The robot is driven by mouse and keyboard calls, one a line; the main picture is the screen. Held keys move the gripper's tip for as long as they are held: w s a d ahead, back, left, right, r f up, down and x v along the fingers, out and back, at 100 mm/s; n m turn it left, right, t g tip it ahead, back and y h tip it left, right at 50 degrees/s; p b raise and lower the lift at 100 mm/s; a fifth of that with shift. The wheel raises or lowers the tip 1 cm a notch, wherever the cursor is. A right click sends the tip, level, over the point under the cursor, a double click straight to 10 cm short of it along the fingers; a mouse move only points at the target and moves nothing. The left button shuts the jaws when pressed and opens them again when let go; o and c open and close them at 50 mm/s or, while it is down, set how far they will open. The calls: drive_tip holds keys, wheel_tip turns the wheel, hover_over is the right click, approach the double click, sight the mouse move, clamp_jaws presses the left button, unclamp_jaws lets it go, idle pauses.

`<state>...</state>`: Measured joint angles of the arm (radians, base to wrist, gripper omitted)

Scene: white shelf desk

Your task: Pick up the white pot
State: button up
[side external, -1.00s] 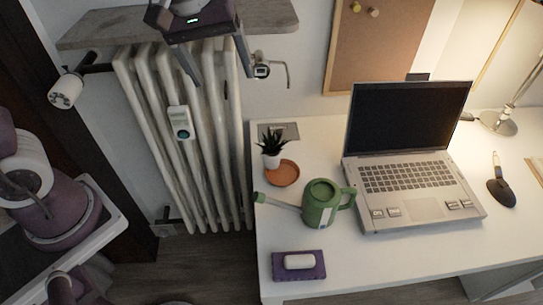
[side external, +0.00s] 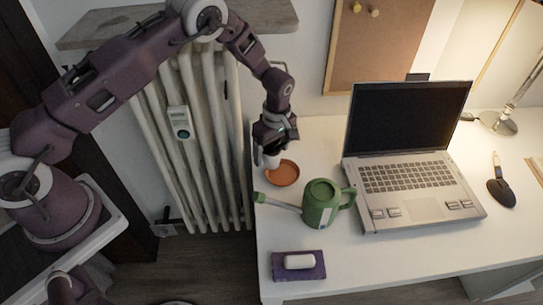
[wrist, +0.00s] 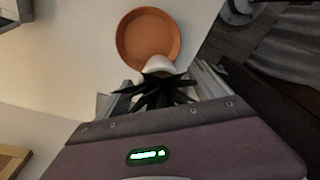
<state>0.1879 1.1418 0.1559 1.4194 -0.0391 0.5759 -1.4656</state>
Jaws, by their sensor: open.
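The small white pot (side external: 272,162) stands at the desk's back left corner, beside the terracotta saucer (side external: 287,174). My gripper (side external: 271,154) is lowered over it from above and hides its dark spiky plant in the side view. In the wrist view the white pot (wrist: 157,66) shows partly beneath the plant (wrist: 158,93), with the saucer (wrist: 148,38) just beyond. My gripper's fingers show on both sides of the plant and pot, open. I cannot tell whether they touch the pot.
A green watering can (side external: 320,205) stands in front of the saucer, its spout pointing left. A purple sponge-like block (side external: 311,270) with a white piece on top lies at the front. An open laptop (side external: 412,180) is at right. A radiator (side external: 200,150) stands left of the desk.

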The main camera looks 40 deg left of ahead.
clamp_jaws()
drive_tip(key=shift+s+d+r, duration=0.1)
drive_tip(key=shift+d+r, duration=0.05)
drive_tip(key=shift+r, duration=0.05)
wheel_tip(320, 180, up, 11)
drive_tip(key=s+d, duration=0.2)
drive_tip(key=d, duration=0.3)
drive_tip(key=s+d, duration=0.2)
drive_tip(key=d, duration=0.4)
drive_tip(key=s+d, duration=0.3)
drive_tip(key=d, duration=0.3)
drive_tip(key=shift+d, duration=0.25)
drive_tip(key=w+a+f, duration=0.1)
drive_tip(key=w+a, duration=0.2)
drive_tip(key=a, duration=0.4)
drive_tip(key=w+a+f, duration=0.2)
drive_tip(key=w+a, duration=0.2)
drive_tip(key=a, duration=0.2)
hover_over(282, 174)
wheel_tip(282, 174, down, 10)
drive_tip(key=shift+d+r, duration=0.1)
drive_tip(key=shift+r, duration=0.1)
